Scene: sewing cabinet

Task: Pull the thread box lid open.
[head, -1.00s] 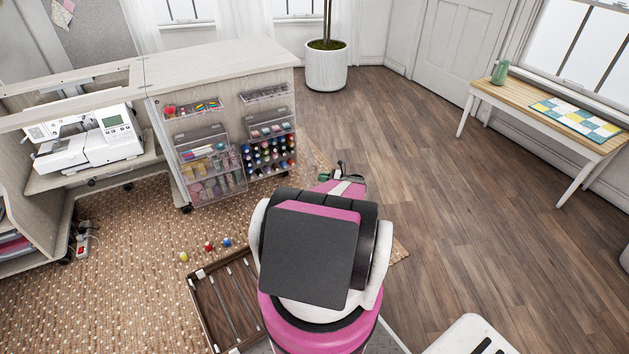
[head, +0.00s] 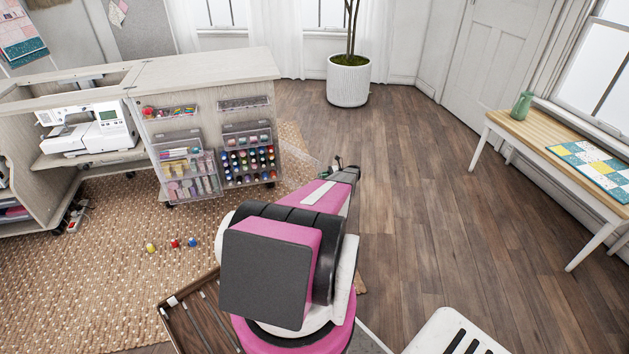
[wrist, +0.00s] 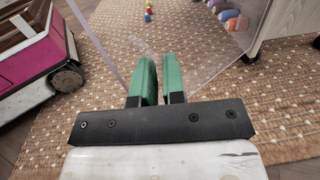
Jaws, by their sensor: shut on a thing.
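The thread box (head: 248,160), with rows of coloured spools behind clear plastic, is at the lower right of the cabinet's end panel. Its clear lid (wrist: 205,55) spreads beyond my fingers in the wrist view, and the box's spools (wrist: 232,18) show at the top. In the head view the lid seems to stand out from the box toward my gripper (head: 336,168), but it is faint there. My gripper's green fingers (wrist: 158,80) are closed on the lid's near edge in the wrist view. The exact contact is partly hidden between the fingers.
Yellow, red and blue spools (head: 174,243) lie on the woven rug (head: 110,275). Other clear bins (head: 187,170) sit left of the thread box. A wooden tray (head: 190,322) lies near my base. A potted plant (head: 348,85) stands behind.

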